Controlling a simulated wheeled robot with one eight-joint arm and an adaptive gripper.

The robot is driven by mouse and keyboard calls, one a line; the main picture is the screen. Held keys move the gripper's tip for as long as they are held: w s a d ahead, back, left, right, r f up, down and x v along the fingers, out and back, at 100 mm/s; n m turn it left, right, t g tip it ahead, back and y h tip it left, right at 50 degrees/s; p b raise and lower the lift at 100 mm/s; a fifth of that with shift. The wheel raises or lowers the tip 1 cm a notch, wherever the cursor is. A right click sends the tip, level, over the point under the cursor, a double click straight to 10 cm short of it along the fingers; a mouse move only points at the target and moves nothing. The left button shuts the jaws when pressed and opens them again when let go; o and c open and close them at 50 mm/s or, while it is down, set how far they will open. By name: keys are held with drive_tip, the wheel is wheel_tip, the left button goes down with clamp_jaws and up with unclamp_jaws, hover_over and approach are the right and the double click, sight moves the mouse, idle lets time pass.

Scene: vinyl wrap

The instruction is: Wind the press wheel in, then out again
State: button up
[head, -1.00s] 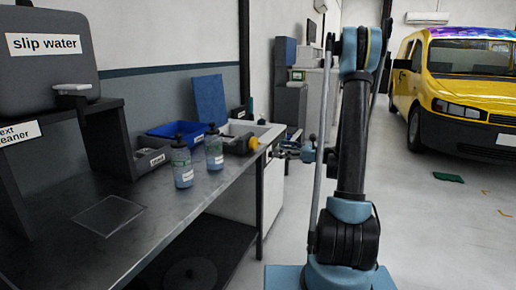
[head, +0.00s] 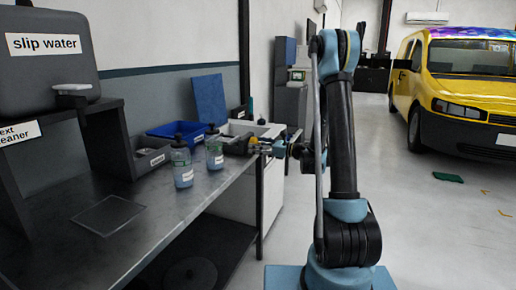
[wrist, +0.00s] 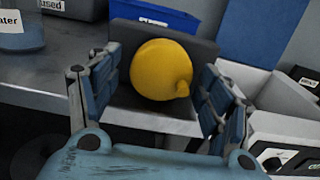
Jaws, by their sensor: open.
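The press wheel (wrist: 160,66) is a round yellow disc with a small knob (wrist: 183,89) at its lower right. It is on the front of a dark grey press body (wrist: 205,48), at the bench's edge. In the head view, the press (head: 236,144) stands at the bench's far end, and the wheel is small and partly hidden there. My gripper (wrist: 158,80) is open, with one blue-and-grey finger on each side of the wheel. The fingers look apart from it. In the head view my gripper (head: 279,149) is just right of the press.
Two spray bottles (head: 182,164) (head: 214,150) stand on the bench (head: 150,205) left of the press. A blue bin (head: 172,129) is behind them. A white sink-like box (wrist: 262,98) lies right of the wheel in the wrist view. The floor beside a yellow van (head: 462,100) is mostly clear.

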drive_tip(key=shift+a, duration=0.1)
drive_tip(key=c, duration=1)
drive_tip(key=shift+n, duration=0.8)
drive_tip(key=shift+c, duration=0.2)
drive_tip(key=o, duration=1)
drive_tip(key=shift+o, duration=0.2)
drive_tip(key=v, duration=1.2)
